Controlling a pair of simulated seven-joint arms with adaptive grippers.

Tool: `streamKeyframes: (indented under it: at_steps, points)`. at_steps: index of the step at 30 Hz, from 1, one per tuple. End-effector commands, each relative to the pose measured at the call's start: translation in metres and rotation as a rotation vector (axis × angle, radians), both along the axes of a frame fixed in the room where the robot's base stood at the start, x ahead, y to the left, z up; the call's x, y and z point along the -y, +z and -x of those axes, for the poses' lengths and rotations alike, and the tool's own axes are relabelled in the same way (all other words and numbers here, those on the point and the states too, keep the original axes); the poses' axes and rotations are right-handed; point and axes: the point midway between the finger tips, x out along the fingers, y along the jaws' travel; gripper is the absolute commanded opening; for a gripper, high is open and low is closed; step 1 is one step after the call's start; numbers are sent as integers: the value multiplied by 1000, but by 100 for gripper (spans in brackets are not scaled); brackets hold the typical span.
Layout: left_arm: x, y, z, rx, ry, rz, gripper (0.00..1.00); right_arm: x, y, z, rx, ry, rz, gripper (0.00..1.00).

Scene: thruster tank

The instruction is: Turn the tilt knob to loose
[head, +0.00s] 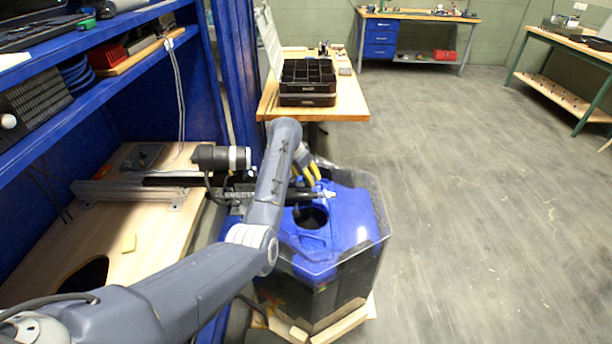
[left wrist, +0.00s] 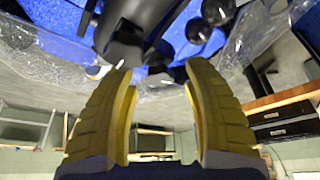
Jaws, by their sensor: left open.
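My left gripper (head: 306,176) is open, its yellow fingers over the back left part of the blue tank cover (head: 352,222). In the left wrist view the fingers of my left gripper (left wrist: 157,68) stand apart with nothing between them. Beyond their tips is a dark cylindrical body (left wrist: 128,45). Two round black knobs, a lower one (left wrist: 198,30) and an upper one (left wrist: 218,10), show up and right of the fingertips, apart from them. I cannot tell which is the tilt knob, or its setting. In the head view my arm hides part of the mount. My right gripper is not seen.
The clear-walled tank (head: 377,190) stands on a wooden base (head: 342,322). A black camera-like cylinder (head: 220,157) and a metal rail (head: 130,190) are at left by the blue shelving (head: 205,80). A black crate (head: 308,82) sits on a bench behind. The floor at right is clear.

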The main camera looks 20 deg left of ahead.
Motion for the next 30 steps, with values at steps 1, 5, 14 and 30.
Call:
streamKeyframes:
  at_steps: [1, 5, 14, 30]
  points:
    - [0, 0, 0, 0, 0, 0, 45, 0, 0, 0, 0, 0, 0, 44]
    - [0, 0, 0, 0, 0, 0, 30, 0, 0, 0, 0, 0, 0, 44]
    - [0, 0, 0, 1, 0, 0, 0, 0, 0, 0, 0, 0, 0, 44]
    - [1, 3, -2, 7, 1, 4, 0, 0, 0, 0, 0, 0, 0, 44]
